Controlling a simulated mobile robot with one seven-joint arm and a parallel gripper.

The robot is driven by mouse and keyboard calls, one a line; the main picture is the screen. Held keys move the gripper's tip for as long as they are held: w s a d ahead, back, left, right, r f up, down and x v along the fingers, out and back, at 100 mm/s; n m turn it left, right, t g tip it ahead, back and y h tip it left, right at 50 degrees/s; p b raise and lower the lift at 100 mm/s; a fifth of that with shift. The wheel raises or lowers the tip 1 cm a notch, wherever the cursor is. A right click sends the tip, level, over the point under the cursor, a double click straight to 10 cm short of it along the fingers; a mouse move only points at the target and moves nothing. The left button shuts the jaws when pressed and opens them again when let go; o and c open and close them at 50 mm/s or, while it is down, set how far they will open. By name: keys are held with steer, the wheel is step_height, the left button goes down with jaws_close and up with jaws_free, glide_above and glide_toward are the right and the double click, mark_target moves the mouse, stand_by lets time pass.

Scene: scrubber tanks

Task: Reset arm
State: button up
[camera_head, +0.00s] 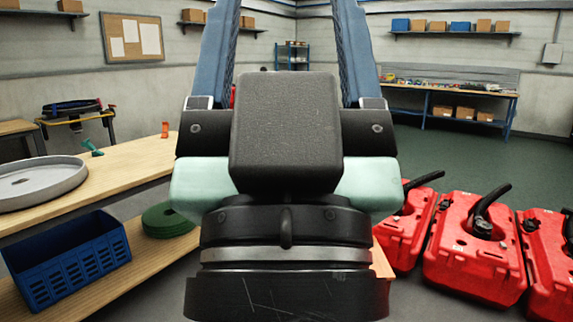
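My own arm fills the middle of the view, with a black block, mint-green parts and two long blue beams running up past the top edge. I cannot make out any gripper fingers. Several red tanks (474,250) with black hoses or handles stand on the floor at the right. The nearest ones are partly cut off by the frame or hidden by my arm.
At the left, a wooden bench (128,165) holds a round grey pan (38,182). A blue crate (68,262) and green discs (168,220) lie on its lower shelf. A blue-framed workbench (450,90) stands at the back. Green floor (470,160) behind the tanks is clear.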

step_height(320, 180, up, 22)
steer(key=p, duration=2)
steer(key=shift+f, duration=0.1)
